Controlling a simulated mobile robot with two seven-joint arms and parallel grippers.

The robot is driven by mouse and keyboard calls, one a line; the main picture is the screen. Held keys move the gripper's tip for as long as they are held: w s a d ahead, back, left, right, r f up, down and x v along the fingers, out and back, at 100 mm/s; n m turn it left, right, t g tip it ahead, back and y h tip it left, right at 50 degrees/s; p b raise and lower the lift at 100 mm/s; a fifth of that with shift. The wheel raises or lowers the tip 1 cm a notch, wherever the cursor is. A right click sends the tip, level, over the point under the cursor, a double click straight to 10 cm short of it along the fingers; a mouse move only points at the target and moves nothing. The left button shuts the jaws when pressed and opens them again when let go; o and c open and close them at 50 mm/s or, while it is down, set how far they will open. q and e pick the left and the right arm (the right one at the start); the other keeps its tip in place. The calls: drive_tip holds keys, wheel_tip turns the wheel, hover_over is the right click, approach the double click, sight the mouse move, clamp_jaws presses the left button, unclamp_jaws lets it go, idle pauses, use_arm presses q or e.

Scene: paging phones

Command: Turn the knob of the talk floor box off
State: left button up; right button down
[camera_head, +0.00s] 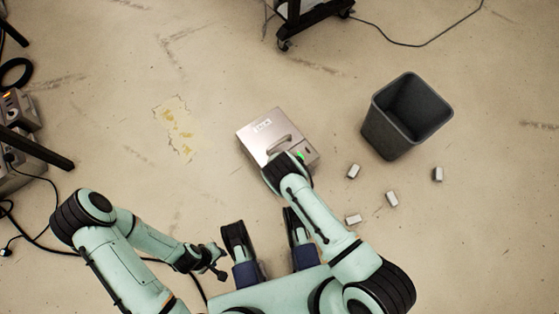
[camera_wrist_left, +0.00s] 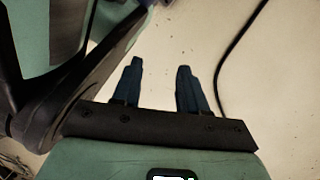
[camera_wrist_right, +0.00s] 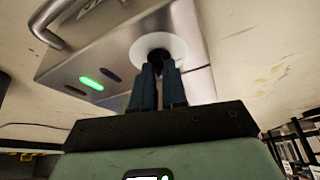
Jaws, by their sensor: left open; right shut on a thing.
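The talk floor box (camera_head: 262,130) is a silver metal box with a "TALK" label and a handle on top, on the floor ahead. In the right wrist view its front panel (camera_wrist_right: 115,68) shows a lit green light (camera_wrist_right: 92,83), a dark light beside it and a white round disc (camera_wrist_right: 150,43). My right gripper (camera_wrist_right: 158,70) is shut at the disc's middle, on the knob, which the fingers mostly hide. In the head view my right wrist covers that corner. My left gripper (camera_wrist_left: 160,66) is open and empty above bare floor, away from the box.
A dark waste bin (camera_head: 372,130) stands right of the box, with several small grey blocks (camera_head: 392,199) on the floor below it. A wheeled black cart (camera_head: 300,18) is at the top. Equipment and cables (camera_head: 20,110) are at the left edge.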

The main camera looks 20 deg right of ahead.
drive_tip(key=n, duration=0.1)
drive_tip(key=n+y, duration=0.1)
drive_tip(key=n+b, duration=0.1)
drive_tip(key=shift+w+d+n, duration=0.15)
drive_tip(key=shift+d+n, duration=0.1)
drive_tip(key=shift+n, duration=0.05)
drive_tip(key=shift+d+n+g+y, duration=0.1)
drive_tip(key=shift+n+g+y, duration=0.3)
drive_tip(key=shift+n, duration=0.5)
drive_tip(key=n, duration=0.1)
drive_tip(key=n+y, duration=0.1)
drive_tip(key=shift+d+n, duration=0.2)
drive_tip(key=shift+n, duration=0.1)
use_arm(q)
drive_tip(key=shift+s+a+f+g, duration=0.1)
drive_tip(key=shift+s+f+g, duration=0.2)
drive_tip(key=shift+s, duration=0.4)
drive_tip(key=shift+s+a+f+g, duration=0.1)
drive_tip(key=shift+s+f+g, duration=0.2)
drive_tip(key=shift+s, duration=0.4)
use_arm(e)
drive_tip(key=shift+w+d+n+g+y, duration=0.15)
drive_tip(key=shift+n+g, duration=0.3)
drive_tip(key=shift+n, duration=0.5)
drive_tip(key=shift+w+a+n+g+y, duration=0.1)
drive_tip(key=shift+n+g+y, duration=0.25)
drive_tip(key=shift+n, duration=0.9)
drive_tip(key=c, duration=1.2)
unclamp_jaws()
drive_tip(key=shift+o, duration=0.2)
